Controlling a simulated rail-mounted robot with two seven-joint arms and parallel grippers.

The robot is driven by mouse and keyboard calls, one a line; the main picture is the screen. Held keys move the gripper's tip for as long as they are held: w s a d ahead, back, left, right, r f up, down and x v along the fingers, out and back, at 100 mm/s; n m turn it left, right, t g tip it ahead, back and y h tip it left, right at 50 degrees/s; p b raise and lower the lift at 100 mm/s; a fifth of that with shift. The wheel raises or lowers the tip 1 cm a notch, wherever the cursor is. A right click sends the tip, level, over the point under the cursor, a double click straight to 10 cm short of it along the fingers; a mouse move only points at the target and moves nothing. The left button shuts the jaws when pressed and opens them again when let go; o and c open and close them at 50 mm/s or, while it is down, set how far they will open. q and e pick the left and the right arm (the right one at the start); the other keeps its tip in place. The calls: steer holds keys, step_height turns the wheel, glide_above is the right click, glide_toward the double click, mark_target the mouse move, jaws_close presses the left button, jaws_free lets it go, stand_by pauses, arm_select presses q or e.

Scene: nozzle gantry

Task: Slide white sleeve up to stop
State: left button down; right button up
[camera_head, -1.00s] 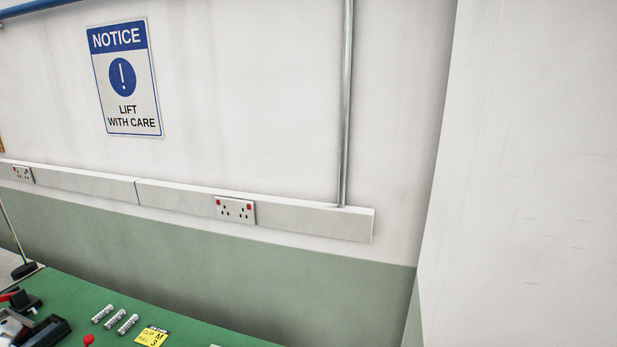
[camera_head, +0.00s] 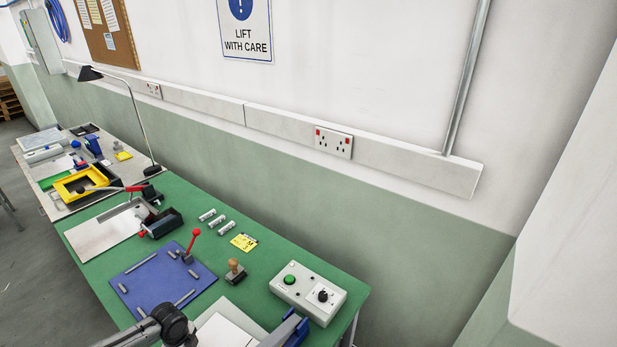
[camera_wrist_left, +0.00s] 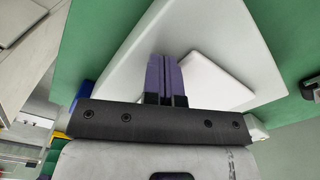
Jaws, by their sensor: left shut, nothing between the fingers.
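I cannot pick out a white sleeve or its stop in either view. My left gripper (camera_wrist_left: 163,72) shows in the left wrist view, its two purple fingers shut together with nothing between them. They are over a large white surface (camera_wrist_left: 207,38), with a smaller white flat piece (camera_wrist_left: 215,82) just right of the fingers. I cannot tell whether they touch it. In the head view, part of my arm shows at the bottom edge, beside a white flat-topped thing (camera_head: 222,330) cut off by the frame. My right gripper is not in view.
The green bench (camera_head: 215,260) holds a blue plate (camera_head: 160,285) with metal bars and a red-knobbed lever, a wooden stamp (camera_head: 235,272), a yellow card (camera_head: 243,243) and a control box (camera_head: 308,291). A blue object (camera_head: 288,329) is at the bottom edge. A lamp (camera_head: 140,120) stands behind.

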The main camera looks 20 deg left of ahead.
arm_select(q)
steer(key=shift+w, duration=0.25)
steer(key=shift+w+d+b, duration=0.15)
steer(key=shift+w+b, duration=0.25)
steer(key=shift+w, duration=0.1)
steer(key=shift+s, duration=0.1)
steer(key=shift+s, duration=0.1)
steer(key=shift+s+p, duration=0.15)
steer(key=shift+p, duration=0.2)
steer(key=shift+s+a+r+p, duration=0.1)
steer(key=shift+s+a+p, duration=0.05)
steer(key=shift+s+p, duration=0.45)
steer(key=shift+s+a+p, duration=0.1)
steer(key=shift+s+p, duration=0.3)
steer(key=shift+s, duration=0.25)
step_height(320, 180, up, 7)
steer(key=p, duration=0.6)
steer(key=shift+f, duration=0.2)
step_height(320, 180, up, 3)
steer(key=p, duration=0.3)
steer(key=shift+r, duration=0.1)
